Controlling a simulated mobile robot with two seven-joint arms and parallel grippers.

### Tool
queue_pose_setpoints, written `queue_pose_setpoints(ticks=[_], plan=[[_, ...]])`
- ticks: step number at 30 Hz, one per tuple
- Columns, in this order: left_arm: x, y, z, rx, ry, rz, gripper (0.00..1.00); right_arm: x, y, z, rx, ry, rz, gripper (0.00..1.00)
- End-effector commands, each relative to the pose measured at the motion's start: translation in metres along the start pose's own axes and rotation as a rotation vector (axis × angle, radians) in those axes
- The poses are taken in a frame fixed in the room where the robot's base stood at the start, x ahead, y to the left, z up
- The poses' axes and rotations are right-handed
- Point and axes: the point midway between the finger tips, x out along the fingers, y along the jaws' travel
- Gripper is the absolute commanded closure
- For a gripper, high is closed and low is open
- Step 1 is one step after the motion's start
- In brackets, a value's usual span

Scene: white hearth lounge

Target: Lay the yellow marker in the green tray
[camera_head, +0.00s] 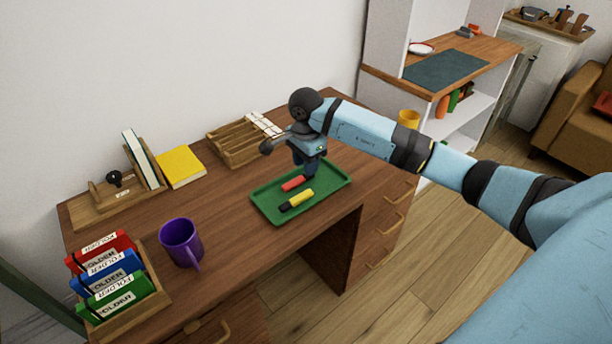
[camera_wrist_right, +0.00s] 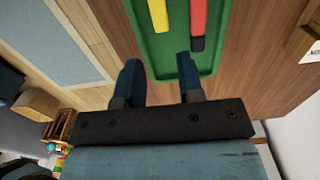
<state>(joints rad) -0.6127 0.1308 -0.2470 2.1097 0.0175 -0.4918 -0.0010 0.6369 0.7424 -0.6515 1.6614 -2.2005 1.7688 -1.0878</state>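The yellow marker (camera_head: 301,198), with a dark cap, lies in the green tray (camera_head: 327,186) on the desk. A red marker (camera_head: 293,183) lies beside it in the tray. Both markers also show in the right wrist view, yellow (camera_wrist_right: 158,16) left of red (camera_wrist_right: 199,18). My right gripper (camera_head: 309,172) is over the far right part of the tray, near the red marker in the head view. In the right wrist view its fingers (camera_wrist_right: 158,63) are spread with nothing between them, apart from both markers. My left gripper is not in view.
A purple mug (camera_head: 181,242), a folder rack (camera_head: 128,308), a yellow book (camera_head: 181,167) and a wooden organizer (camera_head: 236,147) stand on the wooden desk (camera_head: 225,217). A shelf unit (camera_head: 400,78) stands at the back right. Bare desk surface surrounds the tray's left side.

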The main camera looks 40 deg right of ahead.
Motion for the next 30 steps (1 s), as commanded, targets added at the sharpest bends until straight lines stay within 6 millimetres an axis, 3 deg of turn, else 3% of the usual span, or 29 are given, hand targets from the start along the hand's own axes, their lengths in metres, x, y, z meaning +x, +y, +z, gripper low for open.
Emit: queue_pose_setpoints(ticks=[5,8,11,13,15,18,21,23,25,27,28,30], plan=[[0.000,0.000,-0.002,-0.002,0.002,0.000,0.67,-0.015,0.001,0.003,0.000,-0.011,-0.001,0.65],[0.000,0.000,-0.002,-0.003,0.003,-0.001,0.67,-0.002,0.007,0.029,0.003,-0.111,0.000,0.65],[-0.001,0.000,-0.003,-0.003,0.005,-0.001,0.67,0.021,0.025,0.090,0.042,-0.364,0.009,0.65],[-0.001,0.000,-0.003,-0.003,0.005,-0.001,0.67,0.032,0.047,0.150,0.129,-0.641,0.044,0.65],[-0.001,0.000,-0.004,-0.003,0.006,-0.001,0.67,0.028,0.070,0.205,0.276,-0.946,0.113,0.65],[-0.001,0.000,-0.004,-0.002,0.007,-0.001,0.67,0.006,0.093,0.256,0.569,-1.351,0.269,0.65],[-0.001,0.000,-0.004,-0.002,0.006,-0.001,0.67,-0.015,0.104,0.272,0.946,-1.697,0.484,0.65],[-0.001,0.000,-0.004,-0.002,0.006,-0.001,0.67,-0.019,0.107,0.267,1.207,-1.868,0.637,0.65],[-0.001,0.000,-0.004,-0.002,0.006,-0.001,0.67,-0.011,0.111,0.253,1.547,-2.020,0.841,0.65],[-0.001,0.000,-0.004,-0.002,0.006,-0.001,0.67,0.011,0.121,0.234,1.917,-2.111,1.062,0.65],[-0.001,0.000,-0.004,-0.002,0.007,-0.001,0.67,0.023,0.127,0.226,-2.013,2.058,-1.125,0.65],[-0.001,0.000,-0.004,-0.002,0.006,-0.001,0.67,0.056,0.147,0.211,-1.928,1.654,-1.090,0.65]])
